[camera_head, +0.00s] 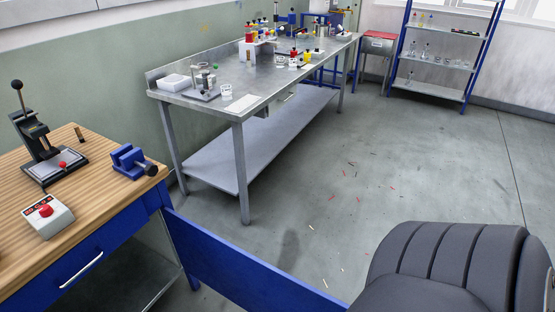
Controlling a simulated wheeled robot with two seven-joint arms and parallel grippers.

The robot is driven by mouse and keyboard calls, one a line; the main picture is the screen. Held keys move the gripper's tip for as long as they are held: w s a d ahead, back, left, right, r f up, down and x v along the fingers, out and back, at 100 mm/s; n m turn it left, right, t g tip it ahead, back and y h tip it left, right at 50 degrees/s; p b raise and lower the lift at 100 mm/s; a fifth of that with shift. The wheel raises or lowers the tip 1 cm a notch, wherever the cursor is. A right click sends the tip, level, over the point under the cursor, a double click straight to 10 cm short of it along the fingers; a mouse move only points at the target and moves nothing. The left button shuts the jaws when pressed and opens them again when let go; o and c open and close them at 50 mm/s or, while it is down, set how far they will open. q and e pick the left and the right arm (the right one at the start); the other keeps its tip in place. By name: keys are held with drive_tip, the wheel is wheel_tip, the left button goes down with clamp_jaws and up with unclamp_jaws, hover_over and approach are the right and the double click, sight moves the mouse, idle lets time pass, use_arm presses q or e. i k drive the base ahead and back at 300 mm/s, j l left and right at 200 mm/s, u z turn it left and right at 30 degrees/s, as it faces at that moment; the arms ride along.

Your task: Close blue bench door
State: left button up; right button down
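The blue bench door (245,267) stands open. It juts out from the right front corner of the wooden-topped bench (100,225) toward the bottom centre of the view, and its lower part is cut off by the frame edge. The open space under the bench shows a grey lower surface. A blue drawer with a white handle (81,270) is at the bench front and looks shut. Neither of my grippers is in view.
A dark grey ribbed padded shape, like a chair back (450,262), fills the bottom right, near the door's free end. A steel table (245,100) stands behind. The grey floor (340,200) between is open, with small scattered bits.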

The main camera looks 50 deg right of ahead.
sight(254, 284)
drive_tip(key=k+l+u, duration=0.25)
drive_tip(key=k+l, duration=0.35)
drive_tip(key=k+l+u, duration=0.3)
drive_tip(key=k+l, duration=0.35)
drive_tip(key=l+u, duration=0.1)
drive_tip(key=l, duration=0.5)
drive_tip(key=l+u, duration=0.1)
drive_tip(key=l, duration=0.45)
drive_tip(key=k+l+u, duration=0.15)
drive_tip(key=l, duration=0.45)
drive_tip(key=l+u, duration=0.1)
drive_tip(key=l, duration=0.45)
drive_tip(key=k+l, duration=0.15)
drive_tip(key=k, duration=0.55)
